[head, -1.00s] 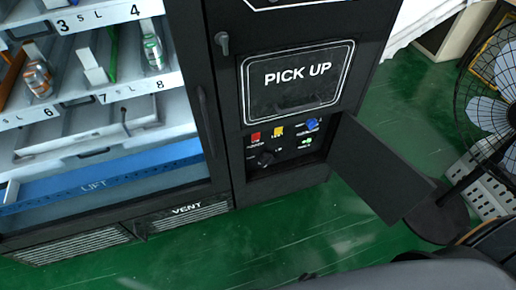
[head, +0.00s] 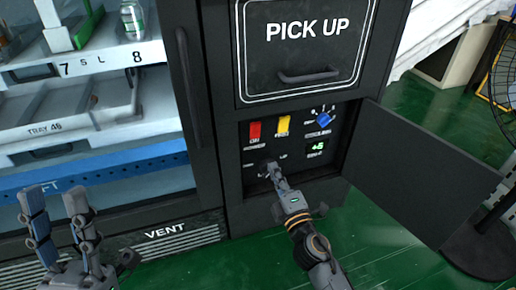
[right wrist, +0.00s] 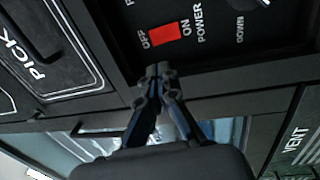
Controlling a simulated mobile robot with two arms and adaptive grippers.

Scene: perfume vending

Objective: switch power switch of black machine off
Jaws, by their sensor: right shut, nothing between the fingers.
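The black machine (head: 215,205) has an open lower panel with a red power switch (head: 255,131). In the right wrist view the red switch (right wrist: 165,36) sits between the words OFF and ON, beside POWER. My right gripper (head: 273,168) is shut and empty, its tips in front of the panel just below the red switch. In the right wrist view its closed tips (right wrist: 158,70) are close to the switch; contact cannot be made out. My left gripper (head: 53,200) is open and empty in front of the machine's glass side, fingers pointing up.
The panel also has a yellow switch (head: 284,124), a blue knob (head: 323,117) and a green display (head: 318,147). A black panel door (head: 420,175) stands open to the right. The PICK UP hatch (head: 305,50) is above. A fan (head: 505,75) stands at the far right.

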